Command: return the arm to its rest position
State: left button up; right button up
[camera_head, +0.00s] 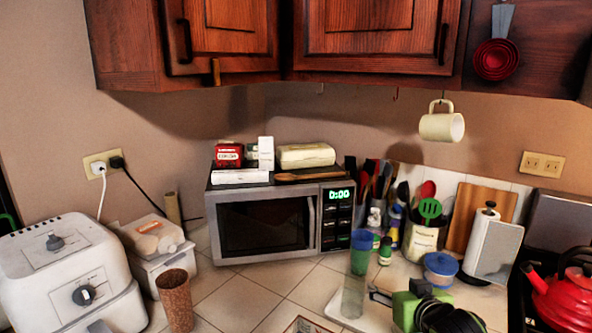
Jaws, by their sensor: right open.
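My right gripper (447,314) shows as dark, curved parts at the bottom edge, right of centre. It is open, and I see nothing held in it. It is in front of or beside a green block (404,306) on the counter; I cannot tell whether they touch. The rest of my right arm is hidden below the frame. My left gripper is not in view.
A microwave (265,222) stands at the back. A blue-lidded bowl (440,268), a paper towel roll (487,243) and a red kettle (565,297) stand right. A cream mug (441,126) hangs under the cabinets. Bare tiles (250,290) lie left of centre.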

jog(key=s+a+f+g, duration=0.3)
jog(key=s+f+g, duration=0.1)
jog(key=s+f, duration=1.15)
jog(key=s+f+n+g, duration=0.1)
jog(key=s+f+g, duration=0.2)
jog(key=s, duration=0.8)
jog(key=s+f+g, duration=0.2)
jog(key=s+f, duration=0.1)
jog(key=s, duration=0.8)
notch_tip(320, 180, down, 26)
jog(key=s+g, duration=0.1)
jog(key=g, duration=0.1)
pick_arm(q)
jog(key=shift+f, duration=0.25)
pick_arm(e)
jog(key=s+d+f, duration=0.2)
jog(key=s+f, duration=0.6)
jog(key=s+d+f+g+h, duration=0.1)
jog(key=s+f, duration=0.8)
jog(key=shift+s+d+f, duration=0.15)
jog(key=shift+s+d, duration=0.1)
jog(key=shift+d, duration=0.1)
